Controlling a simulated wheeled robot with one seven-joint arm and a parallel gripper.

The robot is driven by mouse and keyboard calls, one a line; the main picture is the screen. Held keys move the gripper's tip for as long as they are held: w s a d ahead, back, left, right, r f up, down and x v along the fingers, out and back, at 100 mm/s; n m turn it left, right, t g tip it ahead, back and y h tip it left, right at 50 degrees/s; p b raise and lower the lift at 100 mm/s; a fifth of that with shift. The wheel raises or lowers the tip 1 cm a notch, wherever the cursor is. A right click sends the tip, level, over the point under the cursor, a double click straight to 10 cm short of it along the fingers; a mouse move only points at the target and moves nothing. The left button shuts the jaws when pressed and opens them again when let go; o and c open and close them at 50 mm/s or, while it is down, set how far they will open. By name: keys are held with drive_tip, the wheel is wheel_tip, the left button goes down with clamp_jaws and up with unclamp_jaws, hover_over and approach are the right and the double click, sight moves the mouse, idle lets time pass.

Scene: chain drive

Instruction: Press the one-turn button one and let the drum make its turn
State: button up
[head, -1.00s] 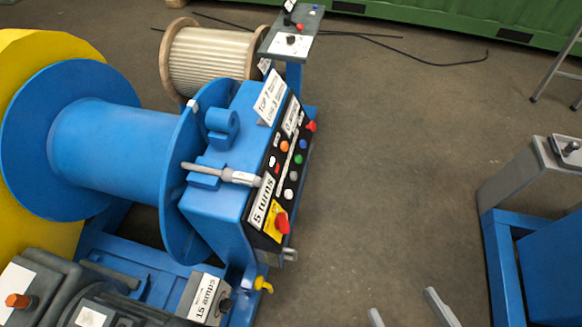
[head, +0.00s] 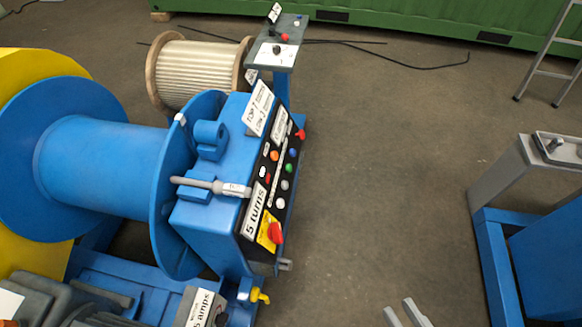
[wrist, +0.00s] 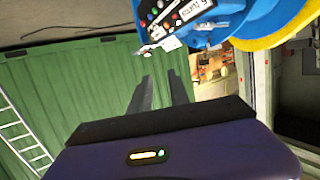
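The blue drum (head: 100,165) lies on its side in a blue frame at the left. The black control panel (head: 270,180) beside it carries several small round buttons: an orange one (head: 274,155), a blue one (head: 292,153), a grey one (head: 284,185) and a white one (head: 280,203). Their small labels are unreadable, so I cannot tell which is button one. My gripper (head: 404,314) shows only its fingertips at the bottom edge, right of the panel and well apart from it. In the wrist view my gripper (wrist: 160,92) is empty with a gap between its fingers; the panel (wrist: 175,18) is beyond.
A red knob on a yellow plate (head: 275,233) is at the panel's near end, by a "5 turns" label. A grey stand (head: 280,55) and a cable reel (head: 195,75) stand behind. A blue and grey frame (head: 500,180) is at right. The floor between is clear.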

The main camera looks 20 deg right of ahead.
clamp_jaws()
idle(1.2)
